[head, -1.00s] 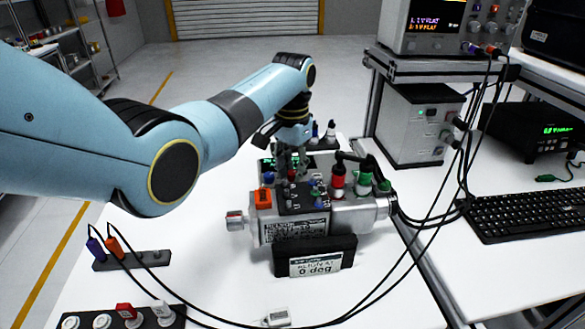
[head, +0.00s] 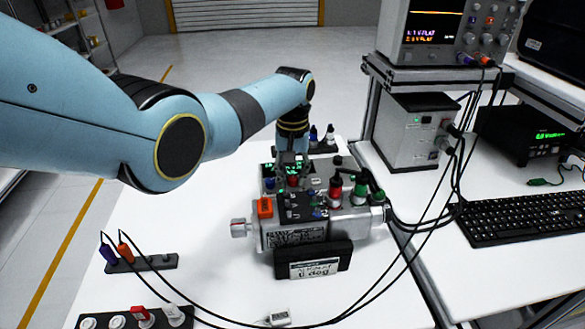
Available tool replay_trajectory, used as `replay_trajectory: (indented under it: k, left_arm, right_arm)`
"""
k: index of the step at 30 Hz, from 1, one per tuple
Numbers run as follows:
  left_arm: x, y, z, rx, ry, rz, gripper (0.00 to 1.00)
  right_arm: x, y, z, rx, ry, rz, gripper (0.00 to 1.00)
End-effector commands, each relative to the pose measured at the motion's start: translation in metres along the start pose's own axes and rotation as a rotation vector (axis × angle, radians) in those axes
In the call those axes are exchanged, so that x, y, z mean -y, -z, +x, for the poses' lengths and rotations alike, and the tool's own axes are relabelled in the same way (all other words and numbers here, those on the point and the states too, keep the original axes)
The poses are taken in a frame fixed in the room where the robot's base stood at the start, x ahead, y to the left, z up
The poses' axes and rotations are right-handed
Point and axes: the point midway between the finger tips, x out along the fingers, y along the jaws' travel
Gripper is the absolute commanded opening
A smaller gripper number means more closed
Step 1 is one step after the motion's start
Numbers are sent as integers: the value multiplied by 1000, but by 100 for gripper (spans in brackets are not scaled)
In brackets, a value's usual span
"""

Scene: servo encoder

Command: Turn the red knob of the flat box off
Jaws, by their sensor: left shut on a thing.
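The flat box (head: 319,168) lies on the white table behind the silver servo motor, which hides its lower front. Small green lit marks show at its left end. Its red knob (head: 293,181) shows as a small red spot just under my left gripper. My left gripper (head: 292,172) points straight down over the left part of the box and is shut on the red knob. The fingers are small and dark here, and the knob's pointing direction cannot be read. My right gripper is not in view.
The servo motor (head: 350,222) with red and green plugs and an orange part (head: 265,208) stands close in front of the box. A plug strip (head: 318,146) stands behind. Black cables loop over the right and front table. A keyboard (head: 520,207) lies right.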

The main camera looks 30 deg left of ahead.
Motion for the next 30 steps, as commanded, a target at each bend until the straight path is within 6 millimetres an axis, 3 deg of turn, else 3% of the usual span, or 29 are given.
replay_trajectory:
  k: [15, 30]
  left_arm:
    - [0, 1, -1, -2, -1, -368, 0]
    - [0, 1, 0, -2, 0, -454, 0]
  right_arm:
    - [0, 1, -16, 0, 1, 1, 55]
    - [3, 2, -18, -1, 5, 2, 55]
